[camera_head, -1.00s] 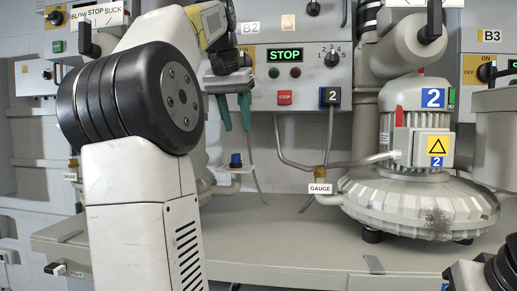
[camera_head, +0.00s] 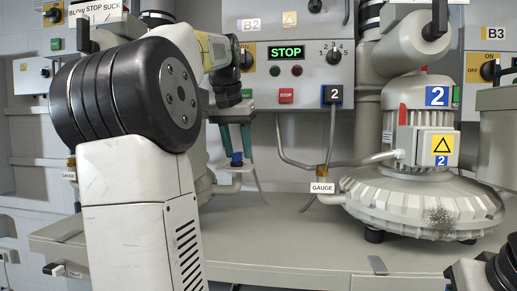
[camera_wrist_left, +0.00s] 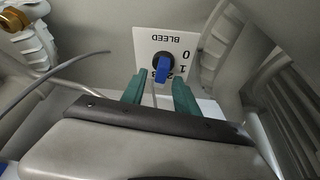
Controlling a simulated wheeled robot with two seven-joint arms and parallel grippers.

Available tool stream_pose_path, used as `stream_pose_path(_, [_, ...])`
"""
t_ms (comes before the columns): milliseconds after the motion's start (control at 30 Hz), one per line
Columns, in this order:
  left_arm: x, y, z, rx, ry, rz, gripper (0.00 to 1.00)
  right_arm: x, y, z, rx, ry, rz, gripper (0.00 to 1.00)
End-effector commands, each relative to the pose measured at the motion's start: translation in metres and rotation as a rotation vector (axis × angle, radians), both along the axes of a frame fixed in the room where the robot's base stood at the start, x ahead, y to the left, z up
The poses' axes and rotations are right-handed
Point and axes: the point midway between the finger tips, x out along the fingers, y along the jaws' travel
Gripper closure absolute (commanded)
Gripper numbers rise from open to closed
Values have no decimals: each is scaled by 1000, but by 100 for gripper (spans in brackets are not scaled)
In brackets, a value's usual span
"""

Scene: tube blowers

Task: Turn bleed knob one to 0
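The bleed knob is a blue handle (camera_wrist_left: 163,68) on a black hub, on a white BLEED plate (camera_wrist_left: 181,45) with a 0 to 3 scale. The plate appears upside down in the left wrist view. The handle points toward the higher numbers, away from 0; its exact mark is hard to read. My right gripper is not visible.
Blower 2 (camera_head: 422,205) stands right on the grey bench (camera_head: 290,240). A pipe with a brass fitting and GAUGE label (camera_head: 322,188) lies between it and the knob. The control panel (camera_head: 300,75) behind shows STOP. The bench front is mostly clear.

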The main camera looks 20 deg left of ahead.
Motion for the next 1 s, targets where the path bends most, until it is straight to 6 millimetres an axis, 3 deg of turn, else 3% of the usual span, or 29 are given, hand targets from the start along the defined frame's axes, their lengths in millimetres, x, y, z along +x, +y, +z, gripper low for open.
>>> stream_pose_path(67, [0,0,0,0,0,0,66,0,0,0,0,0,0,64])
stream_pose_path(233, [0,0,0,0,0,0,99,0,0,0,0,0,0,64])
stream_pose_path(667, [0,0,0,0,0,35,100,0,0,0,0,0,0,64])
stream_pose_path(1000, [0,1,1,1,0,249,100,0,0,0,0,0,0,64])
